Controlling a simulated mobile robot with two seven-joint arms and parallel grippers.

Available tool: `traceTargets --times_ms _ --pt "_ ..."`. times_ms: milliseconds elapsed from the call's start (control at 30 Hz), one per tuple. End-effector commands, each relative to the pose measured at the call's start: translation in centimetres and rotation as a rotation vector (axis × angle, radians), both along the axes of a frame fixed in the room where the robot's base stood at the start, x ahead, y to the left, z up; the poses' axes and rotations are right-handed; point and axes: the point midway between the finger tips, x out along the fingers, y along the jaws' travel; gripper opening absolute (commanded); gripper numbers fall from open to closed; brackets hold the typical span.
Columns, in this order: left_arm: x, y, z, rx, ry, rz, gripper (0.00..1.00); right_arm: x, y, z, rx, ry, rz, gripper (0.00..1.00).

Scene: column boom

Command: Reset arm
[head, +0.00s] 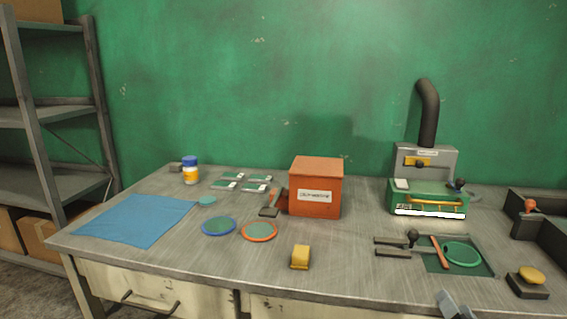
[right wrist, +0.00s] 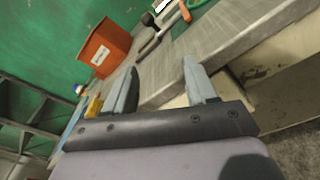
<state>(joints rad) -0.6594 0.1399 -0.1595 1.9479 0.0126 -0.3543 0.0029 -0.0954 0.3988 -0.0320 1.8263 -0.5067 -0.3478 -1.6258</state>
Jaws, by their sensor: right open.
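My right gripper (head: 457,308) shows at the bottom edge of the head view, in front of the table's front edge. In the right wrist view its two grey fingers (right wrist: 160,88) stand wide apart with nothing between them. The bench edge lies beyond the fingers in that view. My left gripper is in neither view. Most of my right arm is hidden below the head frame.
The metal bench (head: 190,253) holds a blue cloth (head: 133,221), an orange box (head: 315,187), a yellow block (head: 300,257), a green machine (head: 428,195) with a black pipe, a black button base (head: 527,287) and a dark tray (head: 540,225). Shelves (head: 50,113) stand left.

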Motion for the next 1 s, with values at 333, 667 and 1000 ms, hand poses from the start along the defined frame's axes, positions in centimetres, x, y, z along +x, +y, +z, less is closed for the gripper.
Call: traceTargets --times_ms 333,667,1000 --pt "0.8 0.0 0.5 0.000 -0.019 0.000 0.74 -10.4 4.6 -7.1 1.042 0.235 -0.439 0.56" --pt "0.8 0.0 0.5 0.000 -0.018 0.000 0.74 -21.3 10.1 -9.9 1.688 0.388 -1.003 0.56" --pt "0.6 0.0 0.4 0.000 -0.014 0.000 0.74 -27.6 13.4 -10.1 1.935 0.428 -1.395 0.56"
